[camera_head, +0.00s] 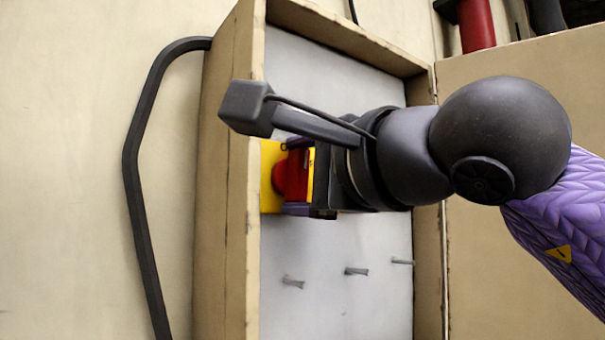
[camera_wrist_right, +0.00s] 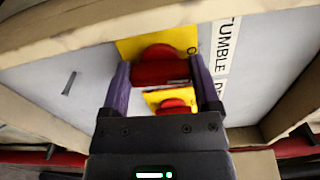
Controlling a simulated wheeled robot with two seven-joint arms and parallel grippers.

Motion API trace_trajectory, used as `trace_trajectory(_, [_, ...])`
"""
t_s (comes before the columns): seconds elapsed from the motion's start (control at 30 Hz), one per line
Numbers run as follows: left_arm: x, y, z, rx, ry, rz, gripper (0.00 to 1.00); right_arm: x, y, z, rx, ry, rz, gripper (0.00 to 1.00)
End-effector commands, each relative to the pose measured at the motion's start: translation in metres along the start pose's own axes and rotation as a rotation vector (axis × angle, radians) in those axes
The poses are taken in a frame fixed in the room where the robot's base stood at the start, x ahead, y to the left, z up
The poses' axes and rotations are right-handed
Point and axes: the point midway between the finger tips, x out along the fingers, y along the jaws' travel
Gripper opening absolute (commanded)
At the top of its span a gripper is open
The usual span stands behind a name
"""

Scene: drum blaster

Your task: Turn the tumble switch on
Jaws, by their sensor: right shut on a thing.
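The tumble switch is a red knob (camera_head: 290,178) on a yellow plate (camera_head: 269,190), fixed to the pale panel inside a box. In the right wrist view the red knob (camera_wrist_right: 158,70) lies between the two purple fingers of my right gripper (camera_wrist_right: 160,80), beside a white label (camera_wrist_right: 221,60) reading "TUMBLE" and part of another word. My right gripper (camera_head: 299,185) is shut on the knob, and its body hides part of the switch in the head view. My left gripper is not in view.
A second red knob on a yellow plate (camera_wrist_right: 172,98) shows between the fingers in the right wrist view. The box's wooden rim (camera_head: 228,230) surrounds the panel. Several metal pegs (camera_head: 356,271) stick out below. A black bar (camera_head: 130,170) runs along the left.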

Motion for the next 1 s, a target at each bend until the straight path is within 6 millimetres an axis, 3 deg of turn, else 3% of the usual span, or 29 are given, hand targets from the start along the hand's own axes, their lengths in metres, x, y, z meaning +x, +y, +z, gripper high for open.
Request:
trace_trajectory(0.8, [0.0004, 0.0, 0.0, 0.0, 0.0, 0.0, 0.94, 0.0003, 0.0013, 0.0001, -0.103, 0.0, 0.003, 0.2])
trace_trajectory(0.83, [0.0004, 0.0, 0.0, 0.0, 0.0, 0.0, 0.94, 0.0003, 0.0014, 0.0001, -0.103, 0.0, 0.003, 0.86])
trace_trajectory(0.9, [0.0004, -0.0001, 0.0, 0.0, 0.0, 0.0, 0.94, 0.0003, 0.0013, 0.0001, -0.102, 0.0, 0.002, 1.0])
trace_trajectory(1.0, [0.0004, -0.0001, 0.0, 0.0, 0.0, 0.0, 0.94, 0.0002, 0.0011, 0.0001, -0.102, 0.0, 0.002, 1.0])
